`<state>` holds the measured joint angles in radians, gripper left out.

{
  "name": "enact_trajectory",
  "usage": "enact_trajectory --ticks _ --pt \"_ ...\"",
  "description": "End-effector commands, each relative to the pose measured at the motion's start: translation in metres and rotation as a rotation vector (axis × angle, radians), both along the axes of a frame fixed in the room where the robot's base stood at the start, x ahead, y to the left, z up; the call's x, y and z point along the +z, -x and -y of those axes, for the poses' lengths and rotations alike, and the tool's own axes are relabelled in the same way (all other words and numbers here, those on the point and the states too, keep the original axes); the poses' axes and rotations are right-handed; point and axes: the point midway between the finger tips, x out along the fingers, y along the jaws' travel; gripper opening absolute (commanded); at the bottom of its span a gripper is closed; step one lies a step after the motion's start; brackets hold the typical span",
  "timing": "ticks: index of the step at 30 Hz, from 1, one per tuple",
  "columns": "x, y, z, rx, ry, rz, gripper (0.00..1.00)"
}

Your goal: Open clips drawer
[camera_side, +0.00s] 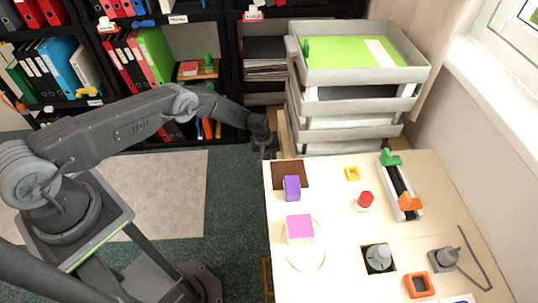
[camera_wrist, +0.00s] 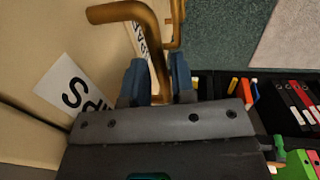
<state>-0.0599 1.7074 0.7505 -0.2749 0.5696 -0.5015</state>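My gripper (camera_wrist: 160,75) is at a gold-brown bent handle (camera_wrist: 128,12) in the wrist view. One bar of the handle runs down between the two blue-grey fingers, with little or no gap beside it. Whether the fingers press on it cannot be told. A beige drawer front (camera_wrist: 50,40) lies at the left, with a white label (camera_wrist: 75,92) only partly readable. In the side view my gripper (camera_side: 262,148) is low at the far left corner of the desk (camera_side: 335,245). The drawer fronts and handle are hidden there.
A second gold-brown handle (camera_wrist: 176,30) is close beside the right finger. Grey stacked trays (camera_side: 350,88) stand just right of the gripper. A binder shelf (camera_side: 165,20) is behind. A purple block (camera_side: 292,188) sits near the desk's left edge. Open carpet (camera_side: 225,215) lies left of the desk.

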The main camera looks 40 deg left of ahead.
Motion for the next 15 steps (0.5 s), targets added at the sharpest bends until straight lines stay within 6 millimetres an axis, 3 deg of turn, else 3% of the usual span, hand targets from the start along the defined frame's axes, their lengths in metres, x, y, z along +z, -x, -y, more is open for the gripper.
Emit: enact_trajectory --ticks 7,15 --pt "0.0002 0.0 -0.0001 0.0 0.0 0.0 0.0" --pt "0.0002 -0.0001 -0.0002 0.0 0.0 0.0 0.0"
